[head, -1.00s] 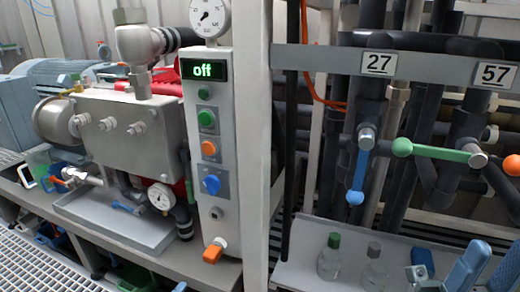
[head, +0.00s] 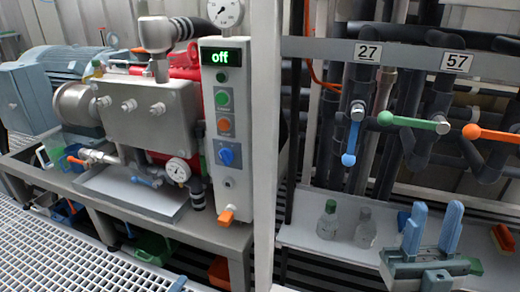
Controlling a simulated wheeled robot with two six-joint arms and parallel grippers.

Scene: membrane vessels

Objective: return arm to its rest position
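My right gripper (head: 432,232) is at the lower right, in front of the white shelf. Its two light-blue fingers point up and stand apart, with nothing held between them. It is below the valve handles and apart from them. Its grey body shows below the fingers. A small blue tip (head: 178,284) at the bottom edge seems to belong to my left gripper; the rest of it is out of frame, so its opening cannot be told.
The white shelf (head: 300,237) holds a green-capped bottle (head: 328,222) and a grey-capped bottle (head: 365,230). Above hang a blue handle (head: 352,140), a green handle (head: 410,122) and an orange handle (head: 495,134). A control panel (head: 228,175) reads "off". Grating floor (head: 50,255) is clear at lower left.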

